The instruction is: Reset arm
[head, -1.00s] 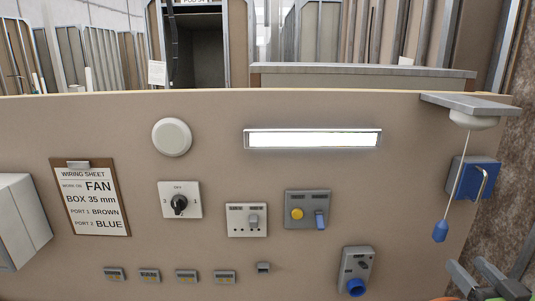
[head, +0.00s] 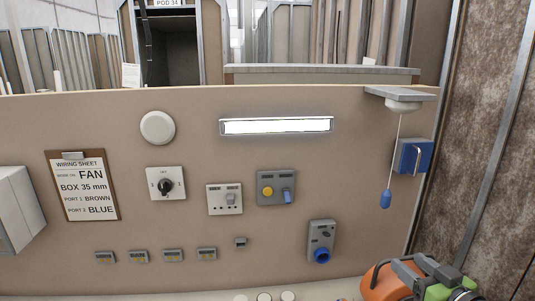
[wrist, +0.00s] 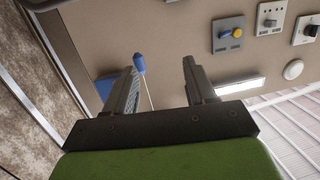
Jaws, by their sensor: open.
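My gripper (head: 412,268) shows at the bottom right of the head view, with grey fingers on a green body. In the wrist view my gripper (wrist: 160,68) has its two fingers spread well apart with nothing held between them. A pull cord's blue handle (head: 385,199) hangs from a grey bracket at the panel's right end. In the wrist view the blue handle (wrist: 139,63) shows beside the left finger's tip. In the head view the gripper is below and right of the handle, apart from it.
A rough brown wall (head: 495,150) stands at right.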

